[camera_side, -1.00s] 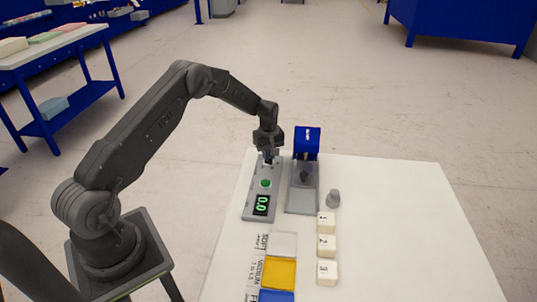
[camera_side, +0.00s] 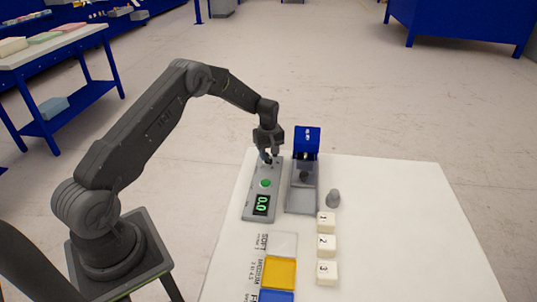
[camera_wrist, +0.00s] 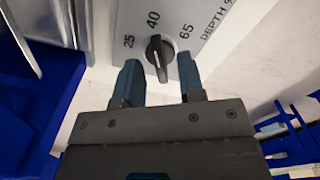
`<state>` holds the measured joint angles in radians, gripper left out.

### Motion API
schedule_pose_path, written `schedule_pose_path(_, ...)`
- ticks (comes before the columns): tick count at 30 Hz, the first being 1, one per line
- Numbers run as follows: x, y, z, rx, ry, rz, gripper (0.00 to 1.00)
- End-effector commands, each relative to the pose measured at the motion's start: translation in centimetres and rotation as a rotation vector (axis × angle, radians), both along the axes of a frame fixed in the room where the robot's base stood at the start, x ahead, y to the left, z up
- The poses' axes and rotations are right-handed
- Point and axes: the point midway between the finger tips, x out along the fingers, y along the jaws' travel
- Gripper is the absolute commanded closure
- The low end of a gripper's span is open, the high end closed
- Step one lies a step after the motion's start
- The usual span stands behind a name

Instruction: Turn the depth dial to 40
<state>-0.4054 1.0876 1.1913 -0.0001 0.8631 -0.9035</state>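The depth dial (camera_wrist: 160,57) is a black round knob with a raised narrow grip, on a grey panel marked 25, 40 and 65. One end of its grip points roughly toward the 40 mark; the other end points toward my gripper. My gripper (camera_wrist: 159,62) is open, its two fingertips apart on either side of the dial with gaps between. In the side view, my gripper (camera_side: 267,157) is over the far end of the grey control panel (camera_side: 254,202) and hides the dial there. The panel has a green button and a display reading 0.0.
The press with a blue head (camera_side: 306,140) stands close to the right of the panel. A grey weight (camera_side: 333,198), numbered white blocks (camera_side: 326,243) and coloured trays (camera_side: 280,272) lie nearer. The right of the white table (camera_side: 410,230) is clear.

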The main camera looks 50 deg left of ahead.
Motion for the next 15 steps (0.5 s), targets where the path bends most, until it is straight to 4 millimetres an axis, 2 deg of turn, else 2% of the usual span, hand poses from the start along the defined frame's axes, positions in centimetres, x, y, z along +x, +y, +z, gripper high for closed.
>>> schedule_pose_path(5,0.1,0.0,3.1,0.002,-0.005,0.0,0.64)
schedule_pose_path(15,0.1,0.0,10.4,0.001,-0.003,0.0,0.64)
